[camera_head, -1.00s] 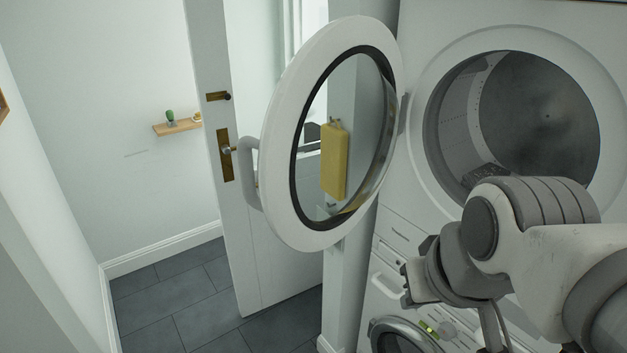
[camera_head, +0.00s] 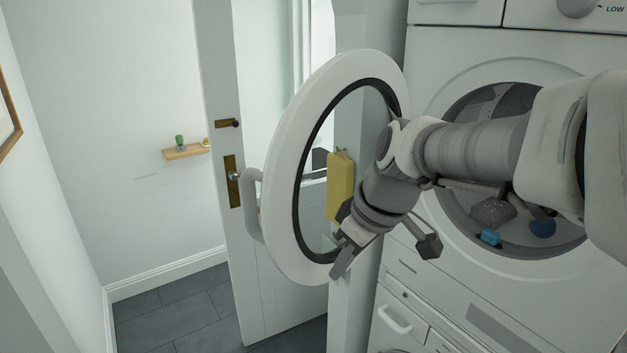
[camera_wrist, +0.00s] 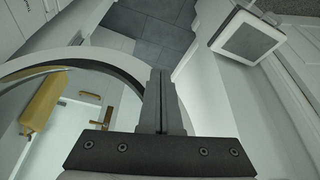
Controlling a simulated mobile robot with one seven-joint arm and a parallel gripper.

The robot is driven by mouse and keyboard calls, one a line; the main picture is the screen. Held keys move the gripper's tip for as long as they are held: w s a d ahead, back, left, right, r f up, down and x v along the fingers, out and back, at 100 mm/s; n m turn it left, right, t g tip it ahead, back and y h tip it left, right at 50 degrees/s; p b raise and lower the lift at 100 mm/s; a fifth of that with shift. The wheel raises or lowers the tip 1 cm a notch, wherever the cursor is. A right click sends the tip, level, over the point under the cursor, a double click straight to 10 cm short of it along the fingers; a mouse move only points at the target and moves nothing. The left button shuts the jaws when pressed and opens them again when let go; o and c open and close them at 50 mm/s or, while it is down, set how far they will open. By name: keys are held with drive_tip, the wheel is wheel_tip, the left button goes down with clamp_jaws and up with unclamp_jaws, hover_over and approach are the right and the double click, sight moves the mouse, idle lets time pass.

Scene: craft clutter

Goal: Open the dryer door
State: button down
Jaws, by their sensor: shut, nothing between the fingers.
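The round white dryer door (camera_head: 287,222) stands swung wide open to the left of the dryer (camera_head: 440,60), with its glass pane and dark seal facing me. Its white handle (camera_head: 251,205) is on the far left edge. The drum opening (camera_head: 470,215) is uncovered and holds a grey item and blue items; my arm hides part of it. My gripper (camera_head: 338,270) is shut and empty, at the lower inner side of the door. In the wrist view, my gripper's fingers (camera_wrist: 160,85) are together beside the curved door rim (camera_wrist: 85,58). I cannot tell whether they touch it.
A yellow object (camera_head: 341,185) shows at the door's glass. A white room door (camera_head: 222,60) stands behind the dryer door. A small wooden shelf (camera_head: 184,153) is on the back wall. A second appliance (camera_head: 397,318) is below the dryer. Tiled floor (camera_head: 180,320) is clear at lower left.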

sight(311, 272)
drive_tip(key=shift+w+a+f+p, duration=0.3)
drive_tip(key=shift+w+a+f, duration=0.4)
drive_tip(key=shift+a+f, duration=0.15)
drive_tip(key=shift+w+a+f+p, duration=0.3)
drive_tip(key=shift+w+a+f, duration=0.4)
drive_tip(key=shift+f, duration=0.3)
drive_tip(key=shift+w+a+f+p, duration=0.3)
drive_tip(key=shift+w+a+f, duration=0.35)
drive_tip(key=shift+a+f, duration=0.2)
